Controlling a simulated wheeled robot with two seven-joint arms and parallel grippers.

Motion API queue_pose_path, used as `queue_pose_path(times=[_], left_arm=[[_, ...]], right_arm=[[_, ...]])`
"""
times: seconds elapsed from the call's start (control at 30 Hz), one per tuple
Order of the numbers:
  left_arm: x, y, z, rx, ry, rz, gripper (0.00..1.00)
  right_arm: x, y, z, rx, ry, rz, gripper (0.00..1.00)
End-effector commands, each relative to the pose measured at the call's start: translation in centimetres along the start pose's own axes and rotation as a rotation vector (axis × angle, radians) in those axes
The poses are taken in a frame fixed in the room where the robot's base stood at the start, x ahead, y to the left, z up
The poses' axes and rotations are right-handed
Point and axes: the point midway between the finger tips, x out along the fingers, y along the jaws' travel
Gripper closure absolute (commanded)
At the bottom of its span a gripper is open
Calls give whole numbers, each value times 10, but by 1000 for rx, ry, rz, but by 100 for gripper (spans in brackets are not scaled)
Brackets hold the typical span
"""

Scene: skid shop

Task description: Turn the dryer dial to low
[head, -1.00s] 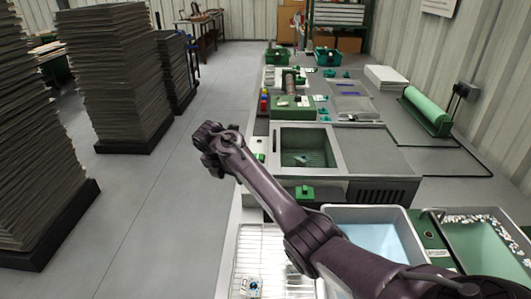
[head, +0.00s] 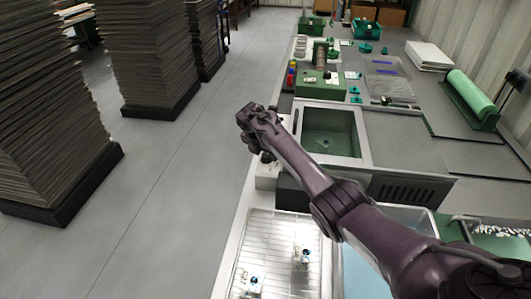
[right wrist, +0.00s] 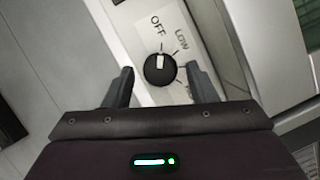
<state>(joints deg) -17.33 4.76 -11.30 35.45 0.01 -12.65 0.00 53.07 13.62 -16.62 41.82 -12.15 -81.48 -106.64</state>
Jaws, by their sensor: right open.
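The dryer dial (right wrist: 160,70) is a round black knob on a white panel in the right wrist view. Its white pointer mark points up toward the printed word OFF; the word LOW is to the upper right. My right gripper (right wrist: 160,82) is open, with one finger on each side of the dial in the picture; I cannot tell whether they touch it. In the head view my right gripper (head: 250,118) is over the left edge of the bench, above a small white box (head: 267,178) beside a grey machine with a window (head: 363,142). The dial is hidden there. My left gripper is not in view.
A wire rack (head: 262,240) with small pieces on it lies at the front of the bench. A green box (head: 320,84) and a green roll (head: 472,97) are farther back. Tall dark stacks (head: 55,130) stand at left, with clear floor between.

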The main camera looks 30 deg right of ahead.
Motion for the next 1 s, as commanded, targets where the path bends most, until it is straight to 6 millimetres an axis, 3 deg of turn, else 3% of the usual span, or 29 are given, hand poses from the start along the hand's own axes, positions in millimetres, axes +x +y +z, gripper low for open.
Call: queue_pose_path(times=[0.27, 0.6, 1.0], left_arm=[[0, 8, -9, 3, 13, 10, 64], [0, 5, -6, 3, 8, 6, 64], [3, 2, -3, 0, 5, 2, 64]], right_arm=[[2, 0, 0, 0, -1, 1, 48], [2, 0, 0, 0, -1, 1, 91], [2, 2, 0, 66, 1, -27, 93]])
